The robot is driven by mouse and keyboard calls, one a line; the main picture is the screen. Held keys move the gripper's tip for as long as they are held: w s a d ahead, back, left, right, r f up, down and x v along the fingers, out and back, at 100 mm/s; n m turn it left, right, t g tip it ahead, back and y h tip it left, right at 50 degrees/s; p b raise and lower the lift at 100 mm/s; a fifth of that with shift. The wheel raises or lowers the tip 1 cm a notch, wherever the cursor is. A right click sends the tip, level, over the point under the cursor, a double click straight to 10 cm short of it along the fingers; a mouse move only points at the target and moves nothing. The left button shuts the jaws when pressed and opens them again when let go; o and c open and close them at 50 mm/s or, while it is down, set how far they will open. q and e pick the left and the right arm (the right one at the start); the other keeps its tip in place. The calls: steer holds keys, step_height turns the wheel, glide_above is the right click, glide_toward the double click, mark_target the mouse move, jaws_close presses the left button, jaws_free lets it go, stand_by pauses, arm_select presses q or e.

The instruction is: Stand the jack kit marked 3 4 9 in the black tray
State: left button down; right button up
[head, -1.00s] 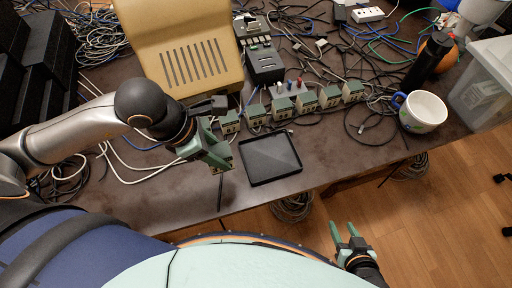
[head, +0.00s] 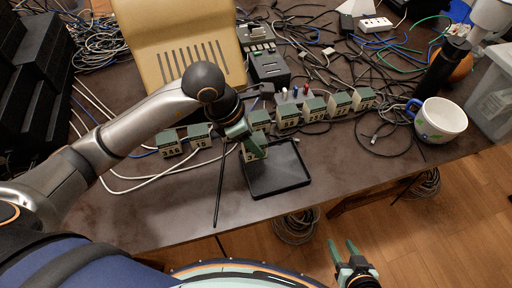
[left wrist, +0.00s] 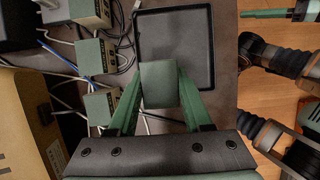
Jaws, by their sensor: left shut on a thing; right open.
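My left gripper (head: 246,138) is shut on a green-topped jack kit (head: 254,153) with a cream label. Only a first "3" and part of another digit show; the rest is hidden or unclear. The kit is at the left part of the black tray (head: 292,180), near its back left corner; I cannot tell whether it touches the tray. In the left wrist view the kit (left wrist: 159,84) sits between the fingers, in front of the tray (left wrist: 175,36), which looks empty otherwise. My right gripper (head: 344,248) is open and empty, off the table's front edge.
A white mug (head: 440,121) stands at the right. Cables (head: 378,140) lie around. A beige casing (head: 180,50) stands behind.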

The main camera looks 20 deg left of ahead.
arm_select(q)
steer(key=shift+w+d+f, duration=0.15)
steer(key=shift+w+f, duration=0.2)
steer(key=shift+f, duration=1.7)
steer(key=shift+f, duration=0.2)
steer(key=shift+c, duration=1.6)
jaws_free()
steer(key=shift+r, duration=0.15)
steer(key=shift+r, duration=0.3)
steer(key=p+v, duration=0.1)
steer(key=v, duration=1)
steer(key=shift+a+r, duration=0.2)
steer(key=shift+a, duration=0.05)
steer(key=shift+s, duration=0.15)
